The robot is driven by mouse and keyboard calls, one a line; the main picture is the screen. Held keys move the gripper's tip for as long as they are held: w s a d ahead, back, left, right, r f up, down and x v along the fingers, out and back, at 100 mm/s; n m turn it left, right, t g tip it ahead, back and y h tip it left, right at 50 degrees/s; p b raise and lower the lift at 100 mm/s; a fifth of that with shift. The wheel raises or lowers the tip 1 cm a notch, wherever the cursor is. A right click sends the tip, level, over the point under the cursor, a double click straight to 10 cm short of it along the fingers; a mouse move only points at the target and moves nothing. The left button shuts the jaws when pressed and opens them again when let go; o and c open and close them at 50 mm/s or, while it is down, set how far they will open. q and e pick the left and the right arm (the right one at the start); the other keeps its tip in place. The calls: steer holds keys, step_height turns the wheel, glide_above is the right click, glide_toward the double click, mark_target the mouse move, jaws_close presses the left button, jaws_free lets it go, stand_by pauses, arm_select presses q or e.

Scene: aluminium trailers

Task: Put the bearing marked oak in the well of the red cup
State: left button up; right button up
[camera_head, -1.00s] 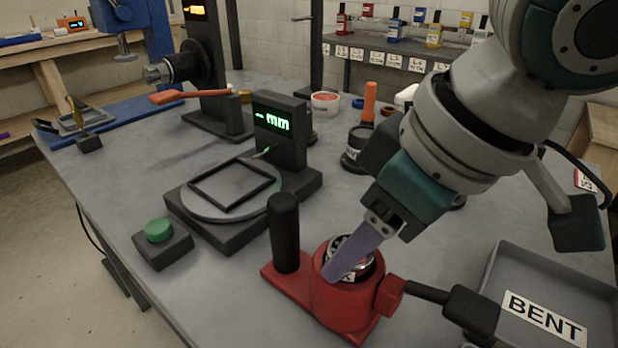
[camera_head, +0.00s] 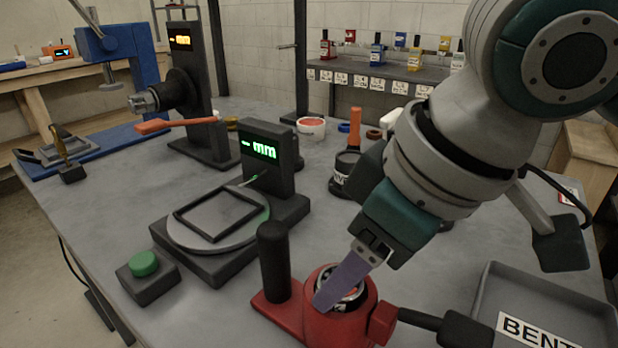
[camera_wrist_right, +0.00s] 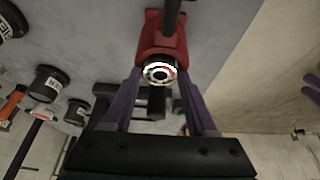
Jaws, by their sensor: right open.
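The red cup (camera_head: 322,330) stands on the near part of the grey bench, on a red base with a black post. A silver ring-shaped bearing (camera_wrist_right: 160,74) sits in the cup's mouth; no marking on it can be read, and in the head view the finger partly hides it. My right gripper (camera_head: 340,286) reaches down over the cup with a purple finger in front of the bearing. In the right wrist view its two purple fingers are apart, one on each side of the bearing, with gaps showing. My left gripper is not in view.
A grey tray marked BENT (camera_head: 490,290) lies right of the cup. A measuring stand with a lit mm display (camera_head: 265,152) and a green button (camera_head: 144,263) are to the left. A black labelled container (camera_head: 345,170) stands behind my right arm.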

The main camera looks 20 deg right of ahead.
steer(key=p+v, duration=0.3)
steer(key=v, duration=0.8)
steer(key=shift+s+r, duration=0.25)
steer(key=shift+s, duration=0.05)
